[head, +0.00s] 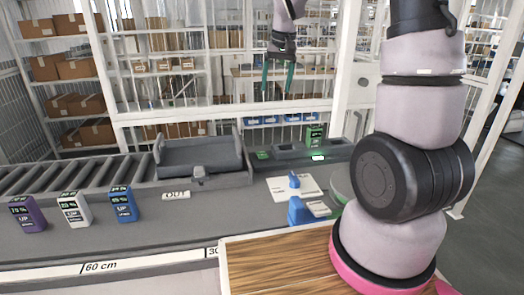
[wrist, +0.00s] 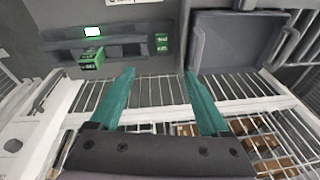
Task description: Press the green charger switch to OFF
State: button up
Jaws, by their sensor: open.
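A grey charger unit (head: 338,149) stands at the back of the bench, with a green box-shaped battery (head: 315,136) upright in it. A bright green-edged lit panel (head: 318,157), likely the switch, is on its front; the wrist view shows it as a white lit rectangle (wrist: 92,31). Its ON/OFF state is unreadable. The battery (wrist: 92,60) sits beside it in the wrist view, with small green labels (wrist: 161,42) to the right. My gripper (head: 278,88) is above and behind the charger, teal fingers pointing down, apart and empty. In the wrist view my gripper (wrist: 159,74) touches nothing.
Purple (head: 27,214), white (head: 75,209) and blue (head: 123,204) batteries stand on the bench at left. A grey tray (head: 200,155) sits by the rollers. A blue stand (head: 300,212) and a paper with a blue object (head: 294,182) lie near my arm. Mesh fencing is behind.

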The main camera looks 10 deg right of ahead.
jog(key=n+g, duration=0.2)
send_near(262, 153)
jog(key=shift+h, duration=0.4)
jog(key=f, duration=0.8)
jog(key=shift+a+f, duration=0.25)
jog(key=shift+a, duration=0.1)
